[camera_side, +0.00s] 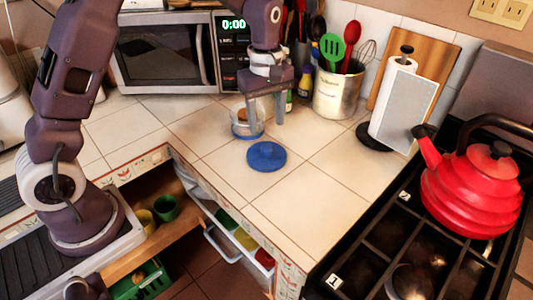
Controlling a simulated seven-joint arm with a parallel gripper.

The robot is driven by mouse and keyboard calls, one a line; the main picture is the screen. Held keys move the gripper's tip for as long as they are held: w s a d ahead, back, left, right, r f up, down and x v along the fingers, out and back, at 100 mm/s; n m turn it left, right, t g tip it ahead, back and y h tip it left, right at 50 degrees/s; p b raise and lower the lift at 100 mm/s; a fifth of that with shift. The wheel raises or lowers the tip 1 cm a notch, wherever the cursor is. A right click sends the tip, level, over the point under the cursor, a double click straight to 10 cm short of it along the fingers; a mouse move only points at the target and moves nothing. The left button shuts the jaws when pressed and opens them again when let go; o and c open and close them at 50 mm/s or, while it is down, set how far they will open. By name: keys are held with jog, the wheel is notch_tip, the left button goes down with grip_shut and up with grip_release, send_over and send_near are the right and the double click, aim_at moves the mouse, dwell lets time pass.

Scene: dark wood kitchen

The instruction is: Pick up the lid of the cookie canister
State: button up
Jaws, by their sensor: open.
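A round blue lid (266,156) with a small knob on top lies flat on the white tiled counter. Behind it and to its left stands a clear canister (242,131) with something brown inside and a blue band near its bottom. My gripper (265,125) points down above the counter with its fingers apart. One finger partly covers the canister; I cannot tell whether it touches it. The lid is in front of my gripper, apart from it, and nothing shows between the fingers.
A microwave (165,62) stands behind. A utensil crock (336,92) and a paper towel holder (398,105) stand at the back right. A red kettle (470,190) sits on the stove. Open drawers (225,240) lie below the counter edge. The counter right of the lid is clear.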

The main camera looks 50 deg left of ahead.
aim_at(266, 147)
notch_tip(266, 147, down, 8)
jog(key=shift+w+a+f, duration=0.15)
grip_shut()
